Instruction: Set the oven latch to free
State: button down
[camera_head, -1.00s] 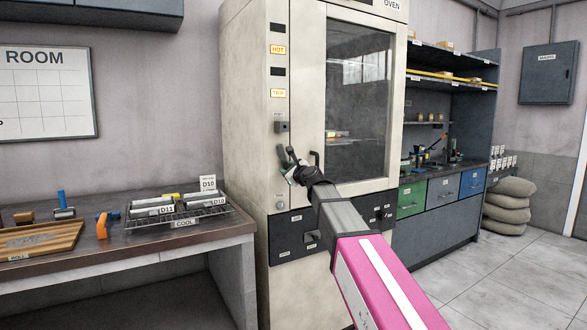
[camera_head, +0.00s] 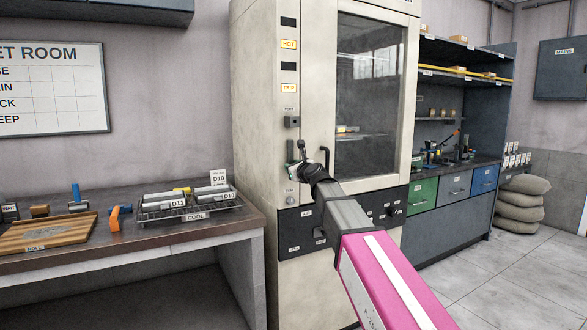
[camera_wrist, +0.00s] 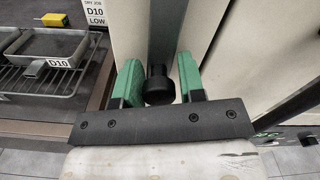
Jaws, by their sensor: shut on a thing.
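The oven (camera_head: 258,120) is a tall cream cabinet with a glass door (camera_head: 368,95) that looks shut. My gripper (camera_head: 293,160) is at the oven's front, left of the door's dark handle (camera_head: 325,158). In the head view, a short dark lever (camera_head: 301,146) shows just above the fingers. The latch's label and exact setting cannot be read, as my wrist covers part of it.
Left of the oven, a bench carries a wire rack (camera_head: 190,208) with labelled trays and a wooden board (camera_head: 48,230). Right of it are a shelf unit with drawers (camera_head: 454,188) and stacked sacks (camera_head: 521,204). The floor at right is clear.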

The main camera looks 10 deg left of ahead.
jog(key=shift+s+a, duration=0.15)
jog(key=c, duration=0.9)
grip_release()
jog(key=shift+o, duration=0.2)
jog(key=v, duration=1)
jog(key=shift+s+d, duration=0.25)
jog(key=shift+s, duration=0.1)
